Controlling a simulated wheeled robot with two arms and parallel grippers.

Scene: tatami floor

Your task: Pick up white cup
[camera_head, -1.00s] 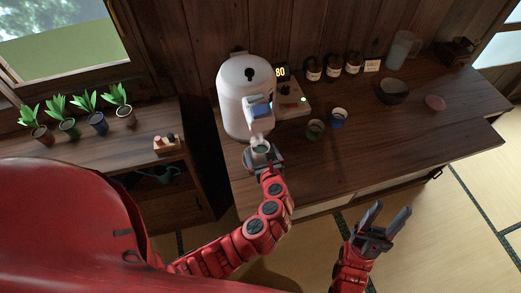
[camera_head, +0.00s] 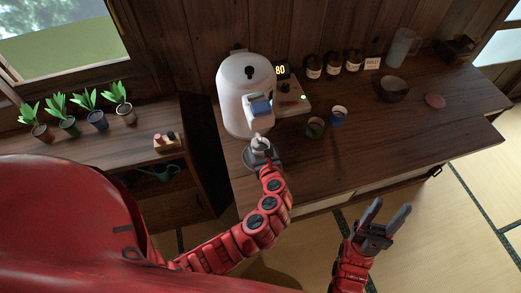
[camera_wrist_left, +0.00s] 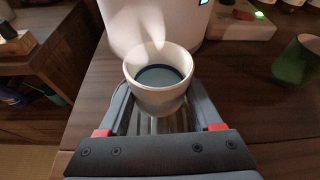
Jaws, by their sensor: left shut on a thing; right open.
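The white cup (camera_wrist_left: 157,98) sits between the fingers of my left gripper (camera_wrist_left: 157,112) in the left wrist view, with dark liquid inside. In the head view the left gripper (camera_head: 262,158) is shut on the cup (camera_head: 261,148), just in front of the white dispenser (camera_head: 243,90) and close under its spout. Pale steam or a pale stream shows over the cup in the wrist view. I cannot tell whether the cup's base touches the table. My right gripper (camera_head: 382,222) is open and empty, in front of the table's front edge.
A green cup (camera_head: 315,128) and a blue cup (camera_head: 338,116) stand right of the dispenser. A dark bowl (camera_head: 393,89), a pink dish (camera_head: 435,101) and several jars (camera_head: 333,66) are farther right. The table's (camera_head: 420,140) right front is clear.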

